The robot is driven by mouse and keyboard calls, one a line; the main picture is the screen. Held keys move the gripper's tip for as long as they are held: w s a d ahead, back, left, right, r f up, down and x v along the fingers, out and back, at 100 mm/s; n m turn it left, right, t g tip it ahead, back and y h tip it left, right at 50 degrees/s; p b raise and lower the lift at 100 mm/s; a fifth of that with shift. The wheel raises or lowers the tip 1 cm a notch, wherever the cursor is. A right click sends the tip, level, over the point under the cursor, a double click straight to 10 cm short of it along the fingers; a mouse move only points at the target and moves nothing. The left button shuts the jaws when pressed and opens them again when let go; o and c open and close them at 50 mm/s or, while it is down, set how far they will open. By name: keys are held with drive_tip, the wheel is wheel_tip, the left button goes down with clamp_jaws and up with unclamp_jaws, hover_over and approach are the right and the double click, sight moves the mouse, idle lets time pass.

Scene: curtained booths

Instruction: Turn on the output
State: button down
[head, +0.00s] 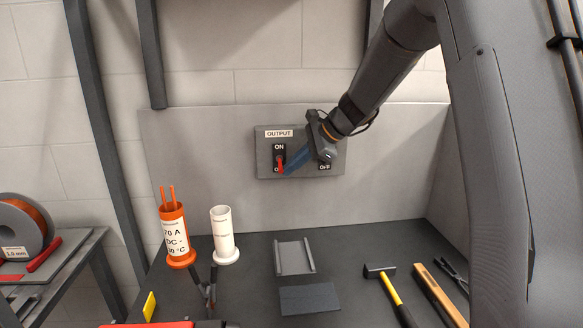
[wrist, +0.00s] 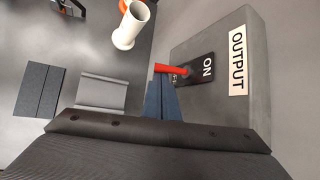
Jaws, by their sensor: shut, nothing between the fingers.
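The grey OUTPUT box (head: 265,140) is on the back panel. Its left switch has a black plate marked ON at the top (head: 279,148) and a red lever (head: 280,164) pointing down, away from ON. In the wrist view the red lever (wrist: 170,69) points left, away from the ON label (wrist: 207,67). My gripper (head: 287,167) has its blue fingers shut and empty, tips right beside the lever; in the wrist view its fingertips (wrist: 160,84) are close to the lever. I cannot tell whether they touch.
An orange holder (head: 174,235) and a white cup (head: 223,240) stand on the dark bench at left. A grey tray (head: 294,258), a dark pad (head: 309,298), a hammer (head: 390,290) and a wooden-looking bar (head: 437,295) lie in front. The space before the box is free.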

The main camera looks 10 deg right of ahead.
drive_tip(key=shift+r, duration=0.5)
drive_tip(key=shift+r+p, duration=0.5)
drive_tip(key=shift+r, duration=0.25)
drive_tip(key=shift+w+r+p, duration=0.25)
drive_tip(key=shift+r+p, duration=0.45)
drive_tip(key=shift+r, duration=0.25)
drive_tip(key=b, duration=0.2)
approach(280, 161)
drive_tip(key=shift+s+d+r, duration=0.25)
drive_tip(key=shift+s+d, duration=0.5)
drive_tip(key=shift+d, duration=0.2)
